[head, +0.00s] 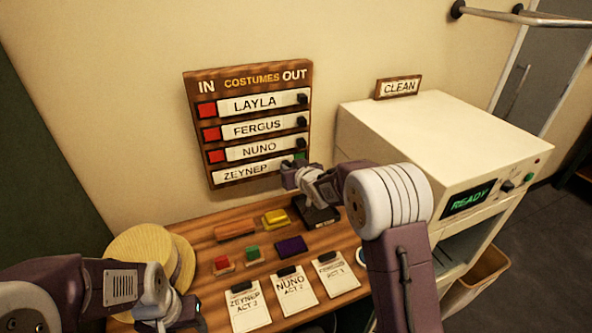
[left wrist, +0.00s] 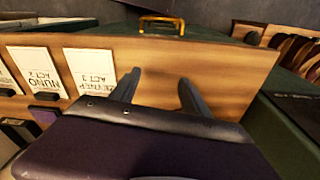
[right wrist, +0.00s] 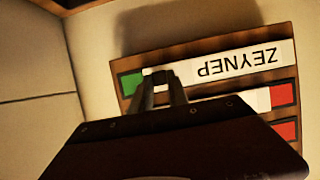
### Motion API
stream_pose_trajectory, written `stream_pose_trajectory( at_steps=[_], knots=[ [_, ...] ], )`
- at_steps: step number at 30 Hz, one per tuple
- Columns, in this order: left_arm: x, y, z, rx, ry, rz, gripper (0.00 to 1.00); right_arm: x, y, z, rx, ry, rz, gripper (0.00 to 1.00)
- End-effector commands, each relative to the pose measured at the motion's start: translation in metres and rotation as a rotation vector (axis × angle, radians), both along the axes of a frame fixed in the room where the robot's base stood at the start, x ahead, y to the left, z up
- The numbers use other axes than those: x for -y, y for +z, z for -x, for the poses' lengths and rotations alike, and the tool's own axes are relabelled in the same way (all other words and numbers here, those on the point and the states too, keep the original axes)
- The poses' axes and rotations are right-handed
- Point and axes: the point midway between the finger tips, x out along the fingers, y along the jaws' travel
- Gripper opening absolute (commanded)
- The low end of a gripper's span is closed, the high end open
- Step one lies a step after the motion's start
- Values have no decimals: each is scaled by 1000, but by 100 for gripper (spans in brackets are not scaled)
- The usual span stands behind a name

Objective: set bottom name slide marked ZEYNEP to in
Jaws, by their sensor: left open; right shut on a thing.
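The name board (head: 247,77) hangs on the wall with IN at its left and OUT at its right. The bottom slide marked ZEYNEP (head: 245,172) sits at the left, IN end, with a green patch (head: 299,157) uncovered at its right; it also shows upside down in the right wrist view (right wrist: 235,62). My right gripper (head: 291,172) is shut on the knob end of this slide; its fingers (right wrist: 160,78) hide the knob. My left gripper (head: 172,312) is open and empty, low over the table's left; its fingers also show in the left wrist view (left wrist: 157,92).
The LAYLA (head: 255,105), FERGUS (head: 258,129) and NUNO (head: 258,151) slides sit right, with red patches at left. Name cards, coloured blocks and a dark stand (head: 322,216) occupy the table. A white machine (head: 430,125) stands at right.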

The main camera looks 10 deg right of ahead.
Motion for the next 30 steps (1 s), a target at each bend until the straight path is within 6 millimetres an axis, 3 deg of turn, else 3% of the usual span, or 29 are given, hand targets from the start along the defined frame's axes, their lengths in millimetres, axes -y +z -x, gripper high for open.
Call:
stream_pose_trajectory(
  at_steps=[2, 12, 13, 15, 25, 30],
  knots=[
    [0, -13, 0, -1, 0, 0, 54, -11, 0, 1, 13, 6, 1, 0],
    [0, -11, 0, 0, 0, 0, 54, -15, 3, 2, 8, 6, -1, 0],
    [0, -11, 0, 0, 0, 0, 54, -15, 3, 2, 8, 6, 0, 28],
    [0, -11, 0, 0, 0, 0, 54, -15, 3, 2, 8, 6, 0, 42],
    [0, -12, 0, 0, 0, 0, 54, -13, 3, 5, 7, 4, 1, 42],
    [0, -17, 0, 0, 0, 0, 54, -8, 12, 28, 8, 3, 0, 42]
  ],
)
